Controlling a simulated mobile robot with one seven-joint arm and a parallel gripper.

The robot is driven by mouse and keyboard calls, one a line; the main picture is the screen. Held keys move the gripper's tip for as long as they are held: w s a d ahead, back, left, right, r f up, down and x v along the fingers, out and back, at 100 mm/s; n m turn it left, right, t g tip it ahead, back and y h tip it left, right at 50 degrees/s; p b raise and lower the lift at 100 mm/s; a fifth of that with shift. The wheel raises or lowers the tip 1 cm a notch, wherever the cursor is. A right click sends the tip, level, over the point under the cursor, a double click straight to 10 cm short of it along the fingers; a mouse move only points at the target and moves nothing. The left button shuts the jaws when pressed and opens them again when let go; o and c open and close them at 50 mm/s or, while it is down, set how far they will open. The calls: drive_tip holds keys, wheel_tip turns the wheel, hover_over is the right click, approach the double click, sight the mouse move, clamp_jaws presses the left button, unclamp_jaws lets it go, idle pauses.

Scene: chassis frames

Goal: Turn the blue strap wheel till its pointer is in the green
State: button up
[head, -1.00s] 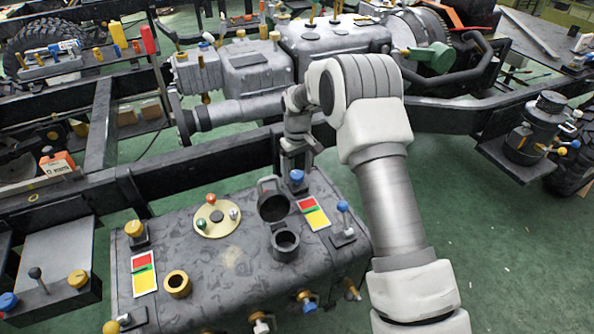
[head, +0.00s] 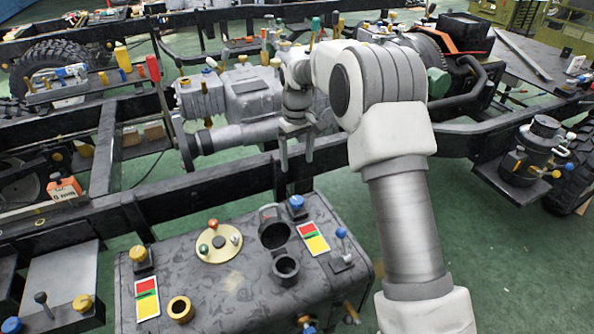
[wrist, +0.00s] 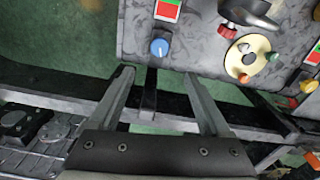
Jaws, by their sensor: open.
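A blue knob (head: 297,202), which looks like the strap wheel, stands on a small dark mount at the back edge of the grey tank (head: 235,290). A card (head: 313,238) with red, green and yellow bands lies beside it; its red and green part (wrist: 168,10) shows in the wrist view. The blue knob (wrist: 159,47) sits just beyond the fingertips there, between their lines. A pale mark shows on it, but I cannot tell its pointing direction clearly. My gripper (head: 297,162) is open and empty, fingers downward, above and behind the knob, apart from it.
A black open filler neck (head: 286,268) with raised cap, a cream disc (head: 219,243) with coloured knobs and a blue-topped lever (head: 341,234) are on the tank. A dark chassis rail (head: 225,190) runs behind. Green floor shows between them.

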wheel_tip(320, 180, up, 2)
drive_tip(key=shift+r, duration=0.25)
idle(1.4)
